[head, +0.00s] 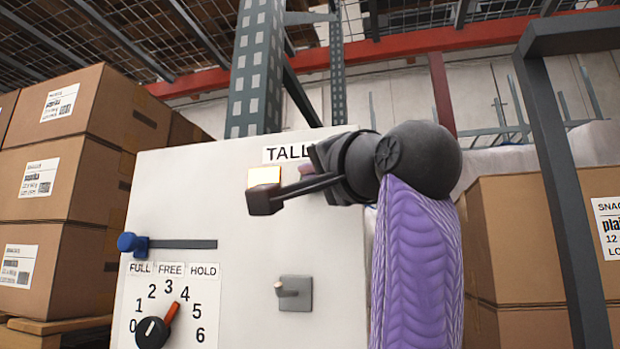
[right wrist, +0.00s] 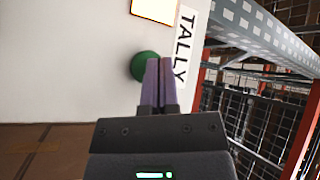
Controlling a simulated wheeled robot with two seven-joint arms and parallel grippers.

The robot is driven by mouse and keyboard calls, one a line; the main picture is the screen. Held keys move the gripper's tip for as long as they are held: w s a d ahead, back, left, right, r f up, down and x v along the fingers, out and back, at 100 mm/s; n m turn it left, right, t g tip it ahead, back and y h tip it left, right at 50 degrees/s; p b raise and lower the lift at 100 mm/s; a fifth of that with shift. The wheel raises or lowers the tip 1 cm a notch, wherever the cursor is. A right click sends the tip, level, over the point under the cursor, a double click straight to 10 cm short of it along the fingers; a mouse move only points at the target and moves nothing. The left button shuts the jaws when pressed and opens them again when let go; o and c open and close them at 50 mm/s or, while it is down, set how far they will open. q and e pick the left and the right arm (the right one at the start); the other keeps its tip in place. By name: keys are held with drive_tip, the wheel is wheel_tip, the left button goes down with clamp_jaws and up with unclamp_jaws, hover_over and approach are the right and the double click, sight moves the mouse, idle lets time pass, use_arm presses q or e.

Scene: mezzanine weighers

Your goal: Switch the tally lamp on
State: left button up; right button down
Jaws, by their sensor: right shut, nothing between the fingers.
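The tally lamp (head: 264,176) is a small square on the white panel, glowing pale yellow inside an orange edge. It also shows lit at the top of the right wrist view (right wrist: 153,9). The TALLY label (head: 284,154) is just above it, partly covered by my right gripper (head: 306,171). A round green button (right wrist: 142,65) sits beside the lamp in the right wrist view; my gripper hides it in the head view. My right gripper is shut and empty, its fingertips (right wrist: 160,62) overlapping the button's edge. I cannot tell whether they touch it. My left gripper is not in view.
The white panel (head: 235,245) also carries a blue-knobbed slider (head: 131,243), a dial with a red pointer (head: 155,328) and a small grey toggle (head: 295,292). Stacked cartons stand left (head: 60,165) and right (head: 535,250). A dark post (head: 565,180) rises at the right.

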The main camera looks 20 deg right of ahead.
drive_tip(key=shift+s, duration=0.1)
drive_tip(key=s+a+b, duration=0.1)
drive_tip(key=s, duration=0.1)
drive_tip(key=s+a+b, duration=0.1)
drive_tip(key=s+a, duration=0.1)
drive_tip(key=shift+s+a, duration=0.2)
drive_tip(key=shift+s, duration=0.2)
drive_tip(key=shift+w+f+b, duration=0.1)
drive_tip(key=shift+b, duration=0.2)
idle(1.9)
